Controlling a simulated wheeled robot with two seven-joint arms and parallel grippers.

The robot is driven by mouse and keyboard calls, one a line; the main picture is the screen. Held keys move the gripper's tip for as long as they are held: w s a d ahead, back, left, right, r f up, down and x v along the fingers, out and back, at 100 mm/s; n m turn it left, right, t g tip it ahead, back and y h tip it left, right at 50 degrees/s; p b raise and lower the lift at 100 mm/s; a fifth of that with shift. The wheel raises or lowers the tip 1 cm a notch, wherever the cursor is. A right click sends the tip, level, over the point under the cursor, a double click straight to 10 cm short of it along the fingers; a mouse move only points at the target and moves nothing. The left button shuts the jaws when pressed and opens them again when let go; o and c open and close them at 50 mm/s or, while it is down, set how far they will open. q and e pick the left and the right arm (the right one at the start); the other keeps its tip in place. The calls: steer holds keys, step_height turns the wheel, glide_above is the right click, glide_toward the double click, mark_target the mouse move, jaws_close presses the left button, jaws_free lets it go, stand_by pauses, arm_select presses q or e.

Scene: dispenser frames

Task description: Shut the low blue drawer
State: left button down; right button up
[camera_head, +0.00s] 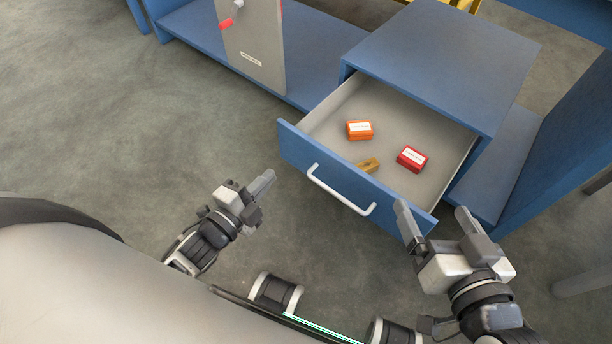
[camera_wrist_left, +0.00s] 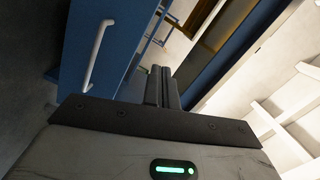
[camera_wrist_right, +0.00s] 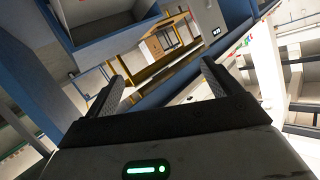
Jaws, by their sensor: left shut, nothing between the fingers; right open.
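The low blue drawer (camera_head: 352,188) is pulled out of its blue cabinet (camera_head: 445,58) in the head view. Its front carries a white bar handle (camera_head: 340,190). Inside lie an orange box (camera_head: 359,130), a red box (camera_head: 412,159) and a small yellow-brown piece (camera_head: 368,165). My left gripper (camera_head: 266,183) is shut and empty, to the left of the drawer front and apart from it. The left wrist view shows the drawer front and handle (camera_wrist_left: 98,52). My right gripper (camera_head: 432,212) is open and empty at the right end of the drawer front; I cannot tell whether it touches.
A grey panel (camera_head: 252,45) with a red handle (camera_head: 226,24) stands on the blue base left of the cabinet. A blue upright panel (camera_head: 570,130) stands to the right. The grey floor (camera_head: 150,120) at left is clear.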

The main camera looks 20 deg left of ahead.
arm_select(q)
step_height(320, 180, down, 6)
steer(key=r+m+h+b, duration=0.1)
steer(key=m+h+b, duration=0.1)
steer(key=m+b, duration=0.15)
steer(key=b, duration=0.3)
glide_toward(314, 146)
steer(key=shift+m+t, duration=0.3)
steer(key=shift+m, duration=0.15)
steer(key=x, duration=0.6)
steer(key=shift+w+d+f, duration=0.2)
steer(key=shift+w+d, duration=0.05)
steer(key=shift+w, duration=0.05)
arm_select(e)
steer(key=shift+a+f+m+t+y, duration=0.3)
steer(key=shift+a+y, duration=0.2)
steer(key=shift+y, duration=0.1)
steer(key=shift+a+f+m+t+y, duration=0.15)
steer(key=shift+a+m+t+y, duration=0.15)
steer(key=shift+a+y, duration=0.25)
steer(key=shift+r, duration=0.1)
arm_select(q)
steer(key=shift+w, duration=0.1)
arm_select(e)
steer(key=shift+d, duration=0.1)
